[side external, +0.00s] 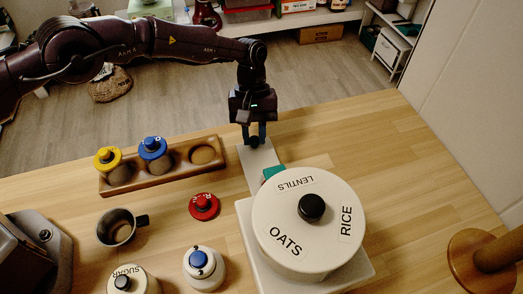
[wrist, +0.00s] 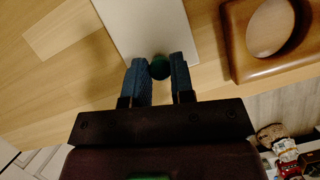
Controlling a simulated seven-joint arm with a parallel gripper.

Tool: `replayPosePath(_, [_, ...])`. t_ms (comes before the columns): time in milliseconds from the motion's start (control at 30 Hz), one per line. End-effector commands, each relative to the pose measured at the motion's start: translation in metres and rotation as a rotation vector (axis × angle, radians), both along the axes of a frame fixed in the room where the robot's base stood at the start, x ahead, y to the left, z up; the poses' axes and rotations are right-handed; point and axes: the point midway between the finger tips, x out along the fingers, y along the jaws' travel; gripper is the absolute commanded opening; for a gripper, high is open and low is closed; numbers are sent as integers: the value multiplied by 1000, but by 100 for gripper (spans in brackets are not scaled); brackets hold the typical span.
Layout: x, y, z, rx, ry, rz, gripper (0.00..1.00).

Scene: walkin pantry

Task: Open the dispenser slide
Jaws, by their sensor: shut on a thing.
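The dispenser (side external: 285,205) is a large white round drum with a black knob, marked LENTILS, RICE and OATS. It stands on a pale square base (side external: 355,275). A flat pale slide (side external: 258,162) sticks out from under its far side toward my gripper (side external: 255,141); it also shows in the wrist view (wrist: 143,25). My gripper's blue fingers (wrist: 160,75) are closed around a small green knob (wrist: 160,66) at the slide's end. The knob is hidden in the side view. A teal piece (side external: 273,173) shows beside the drum over the slide.
A wooden rack (side external: 165,180) holds jars with yellow and blue lids, with one empty hole. A red lid (side external: 204,206), metal mug (side external: 118,228), blue-knobbed jar (side external: 203,268) and sugar jar (side external: 130,280) stand left of the dispenser. The table right of the slide is clear.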

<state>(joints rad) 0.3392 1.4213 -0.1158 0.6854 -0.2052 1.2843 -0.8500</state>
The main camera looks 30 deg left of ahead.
Motion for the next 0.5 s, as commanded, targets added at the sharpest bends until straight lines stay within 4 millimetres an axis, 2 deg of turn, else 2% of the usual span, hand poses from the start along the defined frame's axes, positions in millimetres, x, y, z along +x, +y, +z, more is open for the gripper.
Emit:
replayPosePath(133, [10, 8, 0, -5, -8, 0, 0])
replayPosePath(467, [11, 10, 1, -4, -7, -1, 0])
replayPosePath(500, [11, 10, 1, -4, -7, -1, 32])
